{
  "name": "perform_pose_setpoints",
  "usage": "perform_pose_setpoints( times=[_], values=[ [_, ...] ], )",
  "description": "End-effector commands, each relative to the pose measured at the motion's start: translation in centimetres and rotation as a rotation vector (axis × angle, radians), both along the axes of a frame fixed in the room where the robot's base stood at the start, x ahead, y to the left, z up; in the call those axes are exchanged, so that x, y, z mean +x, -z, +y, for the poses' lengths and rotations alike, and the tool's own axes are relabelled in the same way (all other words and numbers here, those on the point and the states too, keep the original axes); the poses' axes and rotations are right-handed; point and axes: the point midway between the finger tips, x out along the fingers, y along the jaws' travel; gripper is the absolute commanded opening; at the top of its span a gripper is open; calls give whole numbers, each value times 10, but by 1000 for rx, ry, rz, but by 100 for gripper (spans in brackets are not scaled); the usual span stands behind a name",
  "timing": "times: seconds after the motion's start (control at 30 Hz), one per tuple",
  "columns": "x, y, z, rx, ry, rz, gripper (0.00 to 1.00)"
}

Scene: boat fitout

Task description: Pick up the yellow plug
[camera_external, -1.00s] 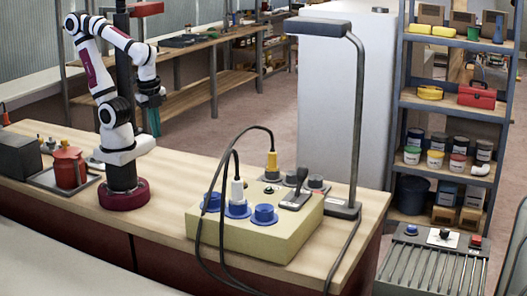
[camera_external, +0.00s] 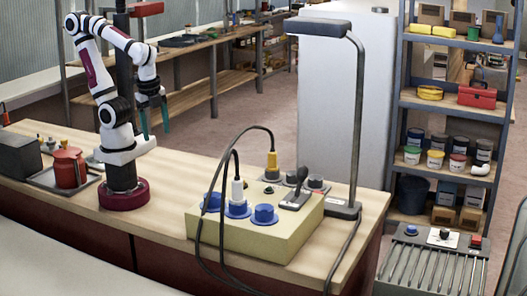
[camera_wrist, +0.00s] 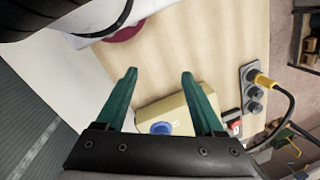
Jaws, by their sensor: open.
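In the wrist view the yellow plug (camera_wrist: 264,80) is at the right, seated at the end of a grey socket strip. My gripper (camera_external: 155,135) is open and empty, high above the bench near my base and well left of the plug. In the wrist view its two green fingers (camera_wrist: 158,72) are apart with nothing between them.
A white plug (camera_external: 237,190) with its own cable stands in a blue socket beside a second blue socket (camera_external: 264,213). A black lever (camera_external: 296,192) and a tall lamp post (camera_external: 358,120) are right of the plug. A red pot (camera_external: 68,167) sits at the left.

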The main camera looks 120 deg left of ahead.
Motion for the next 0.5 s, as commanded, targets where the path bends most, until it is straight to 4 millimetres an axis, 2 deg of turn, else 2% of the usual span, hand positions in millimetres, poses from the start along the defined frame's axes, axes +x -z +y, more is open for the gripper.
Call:
perform_pose_setpoints(
  times=[0.07,0.13,0.17,0.27,0.3,0.37,0.4,0.5],
  values=[
    [1,-1,0,-1,-6,0,70],
    [16,-10,4,-5,-79,-6,70],
    [29,-17,8,-9,-145,-10,70],
    [99,-42,43,-34,-492,-38,70],
    [131,-48,68,-44,-659,-52,70],
    [171,-49,112,-60,-902,-74,70],
    [192,-45,144,-69,-1051,-87,70],
    [222,-26,219,-85,-1365,-114,70]
  ],
)
